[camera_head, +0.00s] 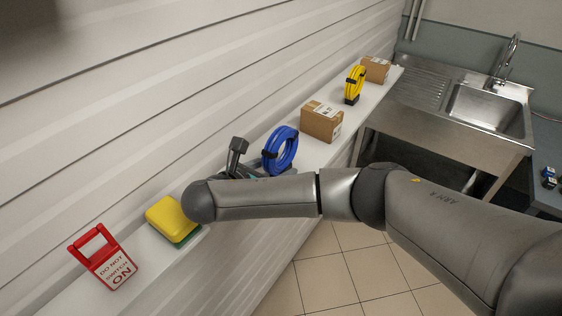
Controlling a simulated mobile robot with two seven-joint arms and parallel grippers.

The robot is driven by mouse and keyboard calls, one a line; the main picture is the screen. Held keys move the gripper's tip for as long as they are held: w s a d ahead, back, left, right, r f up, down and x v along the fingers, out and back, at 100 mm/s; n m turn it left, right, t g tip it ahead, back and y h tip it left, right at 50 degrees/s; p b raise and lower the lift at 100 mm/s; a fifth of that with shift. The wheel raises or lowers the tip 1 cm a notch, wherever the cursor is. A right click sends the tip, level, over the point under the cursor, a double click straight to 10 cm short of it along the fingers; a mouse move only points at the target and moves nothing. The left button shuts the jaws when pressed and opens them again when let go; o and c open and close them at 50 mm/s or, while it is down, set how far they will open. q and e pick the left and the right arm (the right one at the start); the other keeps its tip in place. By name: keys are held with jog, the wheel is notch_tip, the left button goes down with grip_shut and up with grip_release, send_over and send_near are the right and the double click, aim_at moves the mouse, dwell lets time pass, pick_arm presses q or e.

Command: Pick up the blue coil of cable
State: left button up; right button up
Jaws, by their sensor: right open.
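The blue coil of cable (281,150) stands upright on a narrow white shelf (206,243) along the wall, with dark bands around it. My right arm reaches in from the right, across the front of the shelf. My right gripper (244,160) is at the left side of the blue coil, partly hidden behind my forearm. Its jaws are open, and one dark finger sticks up just left of the coil. I cannot tell whether it touches the coil. The coil's lower part is partly covered by the gripper and arm. My left gripper is not in view.
A cardboard box (321,122) stands close right of the blue coil. Farther along are a yellow coil (354,83) and another box (375,69). A steel sink (487,108) is at the back right.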

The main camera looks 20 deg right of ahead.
jog(key=shift+x, duration=0.9)
grip_shut()
jog(key=shift+r, duration=0.1)
